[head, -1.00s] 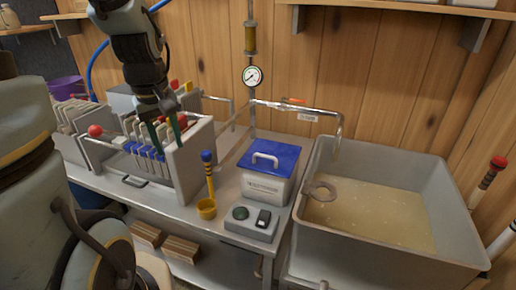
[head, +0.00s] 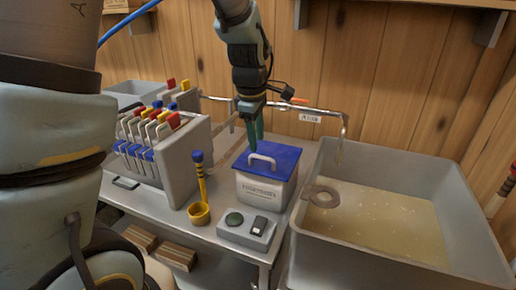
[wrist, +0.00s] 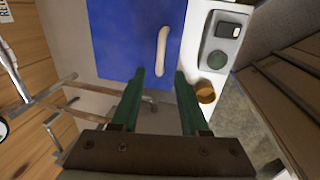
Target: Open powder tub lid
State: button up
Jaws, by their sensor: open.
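The powder tub (head: 264,191) is a light grey box with a label, standing on the metal bench. Its blue lid (head: 284,158) lies flat and closed on top, with a pale bar handle (head: 263,160). In the wrist view the blue lid (wrist: 120,40) fills the upper middle and the handle (wrist: 162,50) runs up and down. My gripper (head: 256,146) is over the back left of the lid, pointing down. Its green fingers (wrist: 158,76) are apart with nothing between them. The handle lies just beyond the fingertips; I cannot tell the exact height gap.
A yellow scoop (head: 200,205) with a blue-topped handle stands left of the tub. A small switch box (head: 247,228) sits in front. A large grey pan (head: 400,262) of yellowish liquid is at right. A metal pipe (head: 318,109) runs behind.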

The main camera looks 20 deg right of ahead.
aim_at(258, 156)
jog(key=shift+w+d+f, duration=0.15)
jog(key=shift+w+f, duration=0.05)
jog(key=shift+f, duration=0.95)
jog(key=shift+w+d+f, duration=0.15)
jog(key=shift+f, duration=1)
grip_shut()
